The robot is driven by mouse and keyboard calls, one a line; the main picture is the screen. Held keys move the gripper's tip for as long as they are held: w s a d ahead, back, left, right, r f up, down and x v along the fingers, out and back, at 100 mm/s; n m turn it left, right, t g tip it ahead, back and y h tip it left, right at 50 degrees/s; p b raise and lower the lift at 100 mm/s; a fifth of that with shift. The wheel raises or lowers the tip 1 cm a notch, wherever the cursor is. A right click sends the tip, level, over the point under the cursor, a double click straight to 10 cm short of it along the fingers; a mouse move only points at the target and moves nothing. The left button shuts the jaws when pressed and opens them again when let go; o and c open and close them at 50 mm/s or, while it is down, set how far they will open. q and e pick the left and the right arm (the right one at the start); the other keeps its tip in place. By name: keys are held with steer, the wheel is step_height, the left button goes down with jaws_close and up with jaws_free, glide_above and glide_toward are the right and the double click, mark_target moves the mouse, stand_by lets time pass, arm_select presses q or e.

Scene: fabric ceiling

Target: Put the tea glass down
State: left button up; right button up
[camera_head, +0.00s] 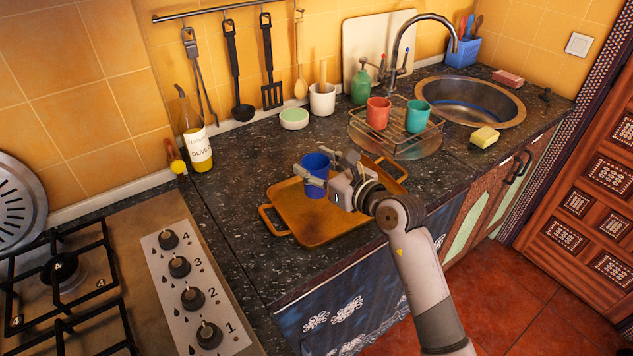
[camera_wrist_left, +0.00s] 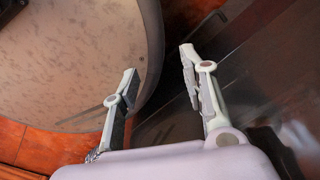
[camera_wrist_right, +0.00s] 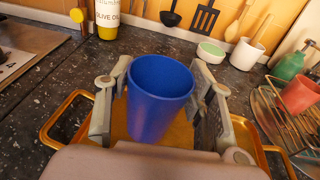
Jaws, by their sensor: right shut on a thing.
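The tea glass is a plain blue cup (camera_head: 316,177), upright over the orange tray (camera_head: 312,230) on the dark counter. My right gripper (camera_head: 326,171) is shut on the blue cup, with one finger on each side of it. In the right wrist view the cup (camera_wrist_right: 158,98) stands between the fingers, its open rim up, with the tray beneath. I cannot tell whether its base touches the tray. My left gripper (camera_wrist_left: 157,68) shows only in its own wrist view, open and empty.
A drying rack (camera_head: 398,142) with a red cup (camera_head: 378,114) and a teal cup (camera_head: 418,116) stands at the back right, near the sink (camera_head: 470,98). An olive oil bottle (camera_head: 197,148) stands at the back left. A gas hob (camera_head: 110,290) is at the left.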

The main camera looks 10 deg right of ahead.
steer(key=shift+f, duration=2.35)
steer(key=shift+f, duration=0.1)
steer(key=o, duration=1.2)
